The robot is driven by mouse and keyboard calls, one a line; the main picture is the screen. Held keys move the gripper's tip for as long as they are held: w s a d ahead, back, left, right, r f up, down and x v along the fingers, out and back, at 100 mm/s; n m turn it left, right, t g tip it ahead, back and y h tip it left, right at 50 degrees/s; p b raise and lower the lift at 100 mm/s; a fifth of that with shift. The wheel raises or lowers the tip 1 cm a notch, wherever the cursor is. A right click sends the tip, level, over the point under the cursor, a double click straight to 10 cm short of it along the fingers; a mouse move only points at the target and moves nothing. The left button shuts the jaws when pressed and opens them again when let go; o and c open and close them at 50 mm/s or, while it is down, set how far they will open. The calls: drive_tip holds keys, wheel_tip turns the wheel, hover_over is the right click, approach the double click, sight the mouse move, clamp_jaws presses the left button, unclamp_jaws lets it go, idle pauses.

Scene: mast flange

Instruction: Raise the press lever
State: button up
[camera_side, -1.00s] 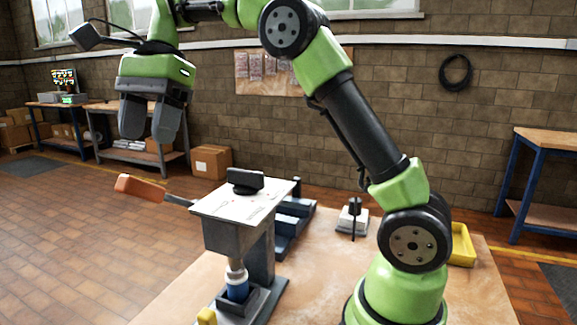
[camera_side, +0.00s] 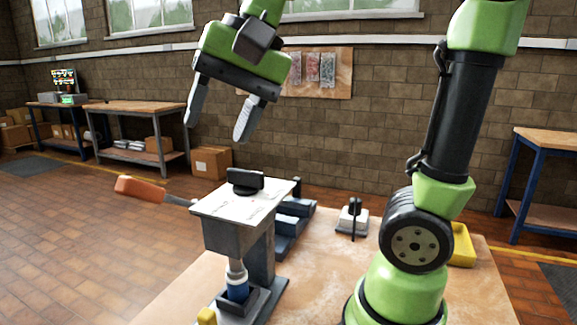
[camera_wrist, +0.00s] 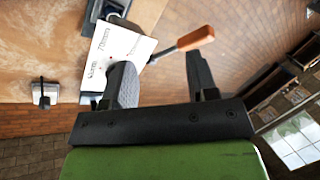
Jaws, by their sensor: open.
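The press (camera_side: 258,245) stands on the workbench, with a white top plate and a black knob on it. Its lever (camera_side: 141,189) has an orange handle and sticks out to the left of the press, roughly level. The handle also shows in the wrist view (camera_wrist: 195,38), beyond the gap between my fingers. My gripper (camera_side: 215,132) is open and empty, in the air above the press and lever, its fingers pointing down and touching nothing. In the wrist view my gripper (camera_wrist: 160,80) has its two fingers wide apart. A blue-and-white part (camera_side: 237,284) sits under the press ram.
A small grey block with a dark upright (camera_side: 352,218) stands on the bench right of the press. A yellow bin (camera_side: 461,245) is behind my base. Blue-grey stepped blocks (camera_side: 293,222) lie behind the press. The space left of the handle is clear.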

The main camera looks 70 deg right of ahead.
drive_tip(key=s+f+n+t, duration=0.3)
drive_tip(key=s+f+n, duration=0.2)
drive_tip(key=s, duration=0.3)
drive_tip(key=shift+s+d+f+h, duration=0.15)
drive_tip(key=shift+s+d+h, duration=0.05)
drive_tip(key=shift+h, duration=0.1)
drive_tip(key=m+g+y, duration=0.1)
drive_tip(key=m+g, duration=0.4)
drive_tip(key=m, duration=0.4)
approach(136, 194)
drive_tip(key=s+d+r, duration=0.2)
drive_tip(key=s, duration=0.1)
drive_tip(key=w+f+m, duration=0.1)
drive_tip(key=w, duration=0.1)
drive_tip(key=w+f+m+g+y, duration=0.1)
drive_tip(key=m, duration=0.1)
drive_tip(key=w+m, duration=0.1)
drive_tip(key=w, duration=0.1)
drive_tip(key=shift+w+d+f+g, duration=0.1)
drive_tip(key=shift+w+f+g, duration=0.2)
drive_tip(key=shift+f+g, duration=0.1)
drive_tip(key=shift+w+f+m, duration=0.2)
drive_tip(key=shift+f+m, duration=0.05)
drive_tip(key=shift+m, duration=0.15)
drive_tip(key=x, duration=0.9)
drive_tip(key=shift+a+f, duration=0.25)
drive_tip(key=shift+a, duration=0.15)
